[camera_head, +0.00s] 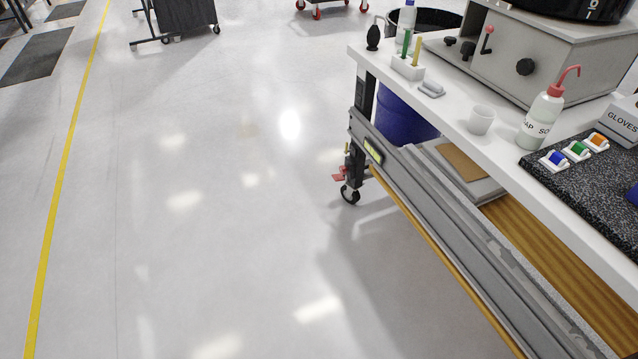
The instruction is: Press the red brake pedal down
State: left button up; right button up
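A small red pedal (340,177) shows low beside the front caster (350,194) of the workbench (455,120), at the bench's far left end near the floor. It sticks out to the left of the bench leg. It is too small to tell whether it is up or down. Neither of my grippers shows in the head view.
Open grey floor (220,220) lies left of the bench, with a yellow line (62,180) at far left. A dark cart (186,15) stands behind.

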aim_at(338, 177)
jog(key=i+j+z, duration=0.35)
jog(key=z, duration=0.35)
jog(key=i+j+z, duration=0.15)
jog(key=z, duration=0.25)
jog(key=i+j+z, duration=0.2)
jog(key=z, duration=0.25)
jog(key=i+j+z, duration=0.15)
jog(key=j, duration=0.55)
jog(key=i+j+z, duration=0.1)
jog(key=j, duration=0.55)
jog(key=i+j+z, duration=0.15)
jog(key=j, duration=0.55)
jog(key=i+j+z, duration=0.1)
jog(key=j, duration=0.65)
